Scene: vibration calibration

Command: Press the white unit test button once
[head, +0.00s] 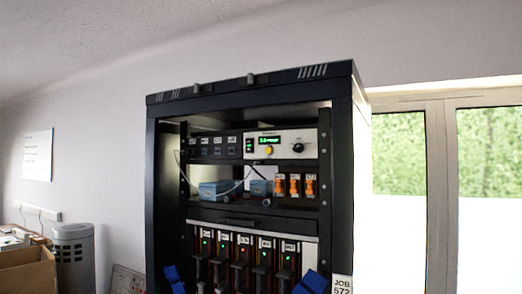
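The white unit (283,152) sits in the top bay of a black open rack (342,160), on the right side. Its face has a small dark display with green digits (269,140), a round yellow button (268,150) below it and a black knob (298,148) at the right. Small green lights show at its left end. The lettering is too small to read, so I cannot confirm which control is the test button. Nothing covers the unit's front. I cannot make out my gripper in this view.
A dark panel (214,146) adjoins the white unit on the left. Below are blue boxes (215,190), orange modules (295,186) and several lit slots. Two blue pieces (312,283) show at the bottom, unclear what they are. A window stands right; a cardboard box (27,270) lies left.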

